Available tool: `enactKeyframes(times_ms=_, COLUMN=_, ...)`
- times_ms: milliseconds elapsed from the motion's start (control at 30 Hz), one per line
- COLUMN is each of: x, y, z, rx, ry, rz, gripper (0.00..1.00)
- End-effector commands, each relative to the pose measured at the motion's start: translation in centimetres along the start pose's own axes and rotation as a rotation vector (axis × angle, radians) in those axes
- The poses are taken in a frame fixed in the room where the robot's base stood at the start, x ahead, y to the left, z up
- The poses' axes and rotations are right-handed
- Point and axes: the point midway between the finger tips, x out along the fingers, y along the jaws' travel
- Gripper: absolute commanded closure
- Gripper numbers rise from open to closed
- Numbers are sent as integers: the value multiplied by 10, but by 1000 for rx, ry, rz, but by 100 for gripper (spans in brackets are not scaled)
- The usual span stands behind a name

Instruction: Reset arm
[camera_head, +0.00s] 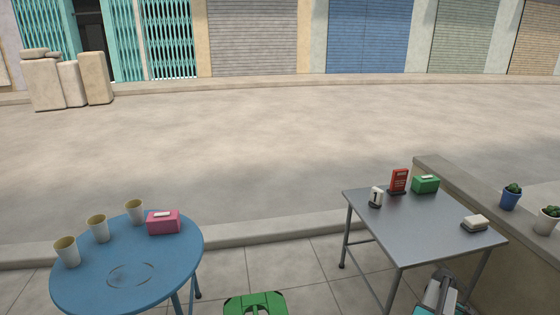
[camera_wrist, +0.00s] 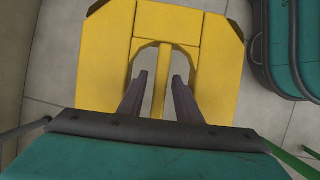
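My gripper (camera_wrist: 160,77) shows in the wrist view with its two dark fingers apart. No object is visibly clamped between them. It points down over a yellow piece (camera_wrist: 215,62) with a cut-out and a central bar, perhaps a stool top. The bar shows between the fingers; I cannot tell how far below them it lies. In the head view, a grey, white and teal part at the bottom right, beside the grey table, may be my arm. The fingers cannot be made out there.
A blue round table (camera_head: 165,260) holds three cups (camera_head: 97,228) and a pink tissue box (camera_head: 163,222). A grey table (camera_head: 420,225) holds a number stand (camera_head: 376,197), red sign (camera_head: 399,180), green box (camera_head: 425,184) and small block (camera_head: 475,223). A green stool-like top (camera_head: 255,303) stands between the tables.

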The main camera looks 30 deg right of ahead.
Motion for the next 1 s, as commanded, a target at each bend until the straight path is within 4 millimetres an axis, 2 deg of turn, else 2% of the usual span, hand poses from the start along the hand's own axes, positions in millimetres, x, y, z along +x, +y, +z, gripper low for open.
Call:
enactKeyframes(times_ms=267, x=0, y=0, z=0, rx=0, ry=0, rz=0, gripper=69)
enactKeyframes(times_ms=400, x=0, y=0, z=0, rx=-1, ry=0, rz=0, gripper=92)
enactKeyframes(times_ms=467, x=0, y=0, z=0, rx=-1, ry=0, rz=0, gripper=100)
enactKeyframes(times_ms=1000, x=0, y=0, z=-1, rx=-2, ry=0, rz=1, gripper=100)
